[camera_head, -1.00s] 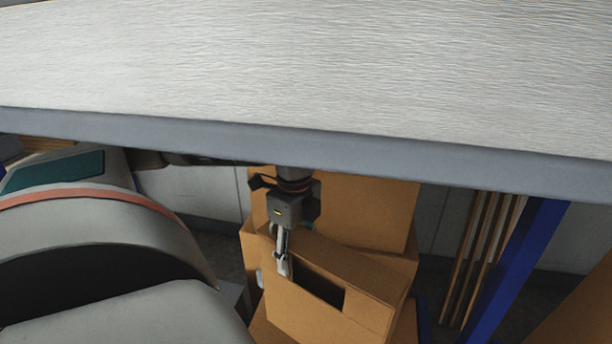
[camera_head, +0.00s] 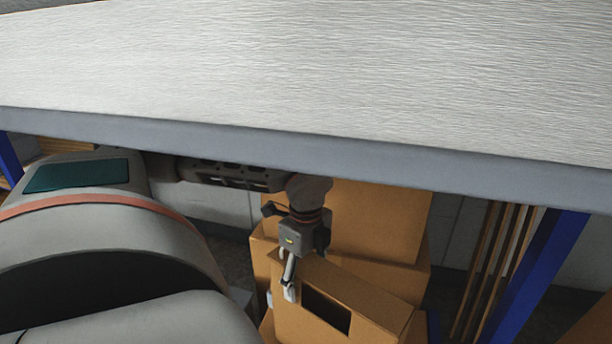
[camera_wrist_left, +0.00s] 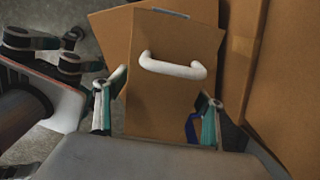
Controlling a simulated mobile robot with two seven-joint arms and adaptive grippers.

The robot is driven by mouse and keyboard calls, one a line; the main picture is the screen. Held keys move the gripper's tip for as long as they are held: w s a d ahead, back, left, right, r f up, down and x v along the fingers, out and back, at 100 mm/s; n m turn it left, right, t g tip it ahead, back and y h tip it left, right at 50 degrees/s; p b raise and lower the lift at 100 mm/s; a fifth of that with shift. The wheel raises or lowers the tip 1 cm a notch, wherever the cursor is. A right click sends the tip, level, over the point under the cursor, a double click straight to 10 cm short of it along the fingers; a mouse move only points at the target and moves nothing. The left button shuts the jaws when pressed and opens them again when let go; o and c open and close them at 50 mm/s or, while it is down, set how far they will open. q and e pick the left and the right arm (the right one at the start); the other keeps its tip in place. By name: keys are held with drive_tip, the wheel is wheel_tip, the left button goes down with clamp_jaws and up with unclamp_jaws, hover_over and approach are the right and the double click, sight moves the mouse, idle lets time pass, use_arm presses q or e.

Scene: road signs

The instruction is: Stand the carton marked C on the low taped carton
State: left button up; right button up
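A brown carton with a dark rectangular slot (camera_head: 375,308) hangs from my left gripper (camera_head: 294,272), below the bench. In the left wrist view, a brown carton face with a white handle (camera_wrist_left: 172,66) stands between the two teal-padded fingers, which straddle it. No letter C shows on the visible faces. A lower brown carton (camera_head: 266,328) shows partly beneath it; its tape cannot be made out.
A wide bench top (camera_head: 320,75) with a grey edge spans the upper head view, close above the arm. Large brown cartons (camera_head: 385,225) are stacked behind. A blue post (camera_head: 530,275) and thin wooden slats (camera_head: 490,262) stand right.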

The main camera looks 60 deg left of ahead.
use_arm(q)
wheel_tip(320, 180, up, 12)
drive_tip(key=shift+p, duration=0.65)
idle(0.3)
